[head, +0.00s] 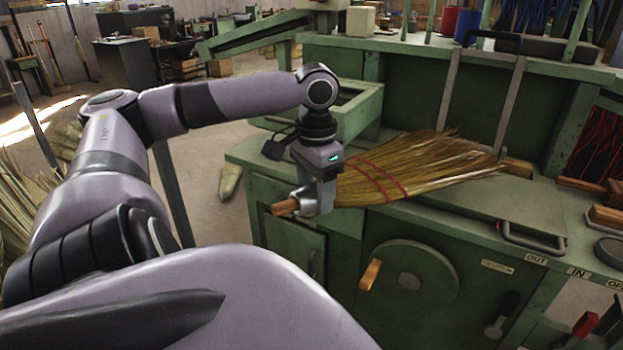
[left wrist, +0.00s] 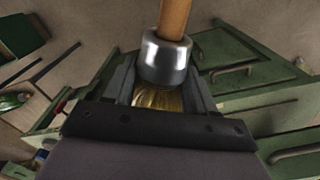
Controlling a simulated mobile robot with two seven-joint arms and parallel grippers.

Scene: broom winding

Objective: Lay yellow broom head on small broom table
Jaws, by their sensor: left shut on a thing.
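The yellow broom head (head: 420,168) has straw bristles with red binding and a short wooden handle stub (head: 284,207). My left gripper (head: 318,200) is shut on the broom head near its metal collar. In the left wrist view the collar (left wrist: 165,60) and wooden stub (left wrist: 174,18) show between the fingers (left wrist: 160,95), with a bit of straw behind. The bristles fan out to the right over the green table (head: 480,210). I cannot tell whether the straw touches the tabletop. My right gripper is not in view.
A green machine cabinet with a round wheel (head: 413,275) and a wooden-knobbed crank (head: 370,274) is below the table. A metal handle (head: 533,240) sticks up at the table's front right. An upright green panel (head: 470,105) stands behind the broom head.

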